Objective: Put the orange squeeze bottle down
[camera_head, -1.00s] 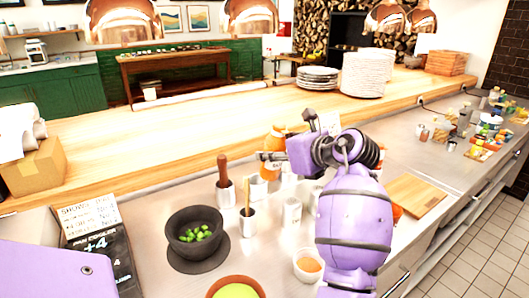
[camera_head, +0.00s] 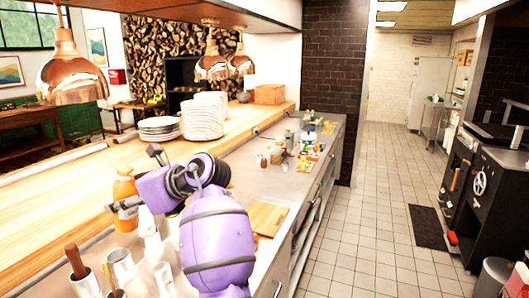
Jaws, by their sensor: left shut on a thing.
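The orange squeeze bottle (camera_head: 124,188) is upright at the left of the head view, near the edge where the steel counter meets the wooden ledge. My left gripper (camera_head: 139,182) is shut on it from the right, with a dark finger across its lower part. The purple arm hides some of the counter behind it. My right gripper is not in view.
Metal containers (camera_head: 121,268), one with a wooden-handled tool (camera_head: 75,262), crowd the counter below the bottle. A cutting board (camera_head: 268,217) lies right of my arm. Plate stacks (camera_head: 202,121) stand on the wooden ledge (camera_head: 110,172). Small jars and food fill the counter's far end.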

